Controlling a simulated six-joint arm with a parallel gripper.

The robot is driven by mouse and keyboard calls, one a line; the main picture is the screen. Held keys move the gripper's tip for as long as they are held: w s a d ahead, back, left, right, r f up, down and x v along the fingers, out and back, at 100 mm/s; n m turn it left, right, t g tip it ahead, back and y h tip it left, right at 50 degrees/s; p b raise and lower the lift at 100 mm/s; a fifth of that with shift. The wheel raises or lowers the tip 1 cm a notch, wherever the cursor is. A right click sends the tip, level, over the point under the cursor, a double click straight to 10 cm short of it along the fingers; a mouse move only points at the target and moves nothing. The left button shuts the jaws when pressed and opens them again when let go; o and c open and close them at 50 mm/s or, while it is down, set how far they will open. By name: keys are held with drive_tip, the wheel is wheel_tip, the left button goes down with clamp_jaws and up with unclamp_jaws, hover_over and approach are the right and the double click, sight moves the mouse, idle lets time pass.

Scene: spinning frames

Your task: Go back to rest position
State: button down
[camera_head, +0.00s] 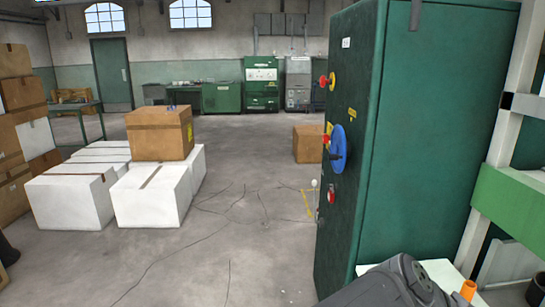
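A dark grey rounded part at the bottom edge, right of the middle, looks like a link of my arm. My gripper does not show in this view, so its opening and anything in it are hidden. The task names no other object.
A tall green machine cabinet (440,130) with a blue handwheel (338,149) stands close on the right. White boxes (70,198) with a brown carton (160,133) on top stand at left. A small brown box (308,143) lies further back. The floor (230,240) between is open, with thin dark lines.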

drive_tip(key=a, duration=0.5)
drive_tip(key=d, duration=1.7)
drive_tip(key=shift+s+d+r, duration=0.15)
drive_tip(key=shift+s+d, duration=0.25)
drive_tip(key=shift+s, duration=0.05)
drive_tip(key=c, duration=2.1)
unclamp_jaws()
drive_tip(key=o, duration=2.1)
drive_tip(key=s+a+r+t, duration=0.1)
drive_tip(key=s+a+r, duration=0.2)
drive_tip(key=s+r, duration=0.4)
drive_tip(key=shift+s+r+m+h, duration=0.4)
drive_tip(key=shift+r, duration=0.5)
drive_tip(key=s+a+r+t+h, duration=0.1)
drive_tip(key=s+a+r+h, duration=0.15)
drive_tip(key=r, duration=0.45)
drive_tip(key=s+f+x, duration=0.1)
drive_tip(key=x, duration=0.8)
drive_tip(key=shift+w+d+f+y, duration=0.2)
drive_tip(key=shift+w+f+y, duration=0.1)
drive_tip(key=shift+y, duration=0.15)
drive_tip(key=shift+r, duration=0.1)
